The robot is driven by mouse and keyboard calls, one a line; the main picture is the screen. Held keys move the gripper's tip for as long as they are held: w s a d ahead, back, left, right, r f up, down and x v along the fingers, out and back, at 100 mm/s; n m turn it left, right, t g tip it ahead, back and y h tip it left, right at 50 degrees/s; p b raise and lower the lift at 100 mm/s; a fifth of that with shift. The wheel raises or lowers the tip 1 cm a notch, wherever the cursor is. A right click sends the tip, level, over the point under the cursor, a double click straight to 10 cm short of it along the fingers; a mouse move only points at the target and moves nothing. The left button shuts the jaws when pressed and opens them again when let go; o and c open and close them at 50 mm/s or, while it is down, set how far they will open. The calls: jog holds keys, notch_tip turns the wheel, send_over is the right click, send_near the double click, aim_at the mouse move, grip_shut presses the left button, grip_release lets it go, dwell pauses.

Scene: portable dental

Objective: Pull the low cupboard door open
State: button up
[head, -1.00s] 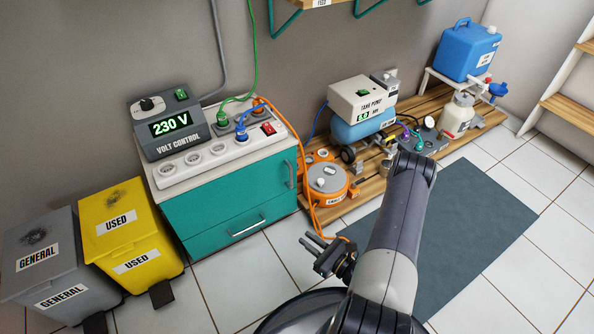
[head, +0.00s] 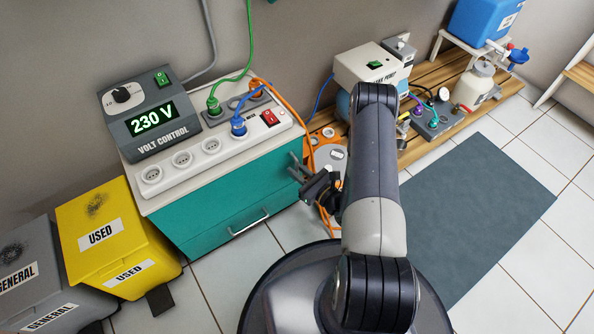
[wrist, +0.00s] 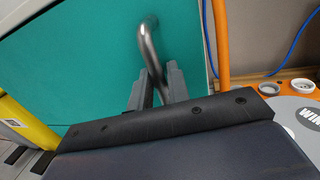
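The low cupboard (head: 215,211) is a teal cabinet with a white top, and its front looks shut. In the wrist view its teal door (wrist: 90,65) carries an upright metal bar handle (wrist: 148,42). My gripper (head: 294,166) is at the right end of the cupboard front, by this handle. In the wrist view the lower part of the handle runs down between the two grey fingers (wrist: 158,88). The fingers look apart, around the bar; firm contact does not show. In the head view the handle is mostly hidden by the gripper.
A horizontal drawer handle (head: 249,222) is lower on the front. The volt control box (head: 150,118) and plugged-in cables are on top. A yellow bin (head: 105,235) stands left. An orange cable (head: 312,165) hangs close to my gripper. Clear tiled floor (head: 215,285) lies in front.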

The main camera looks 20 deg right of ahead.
jog(key=shift+w+a, duration=0.1)
jog(key=shift+w, duration=0.1)
jog(key=shift+c, duration=0.4)
grip_shut()
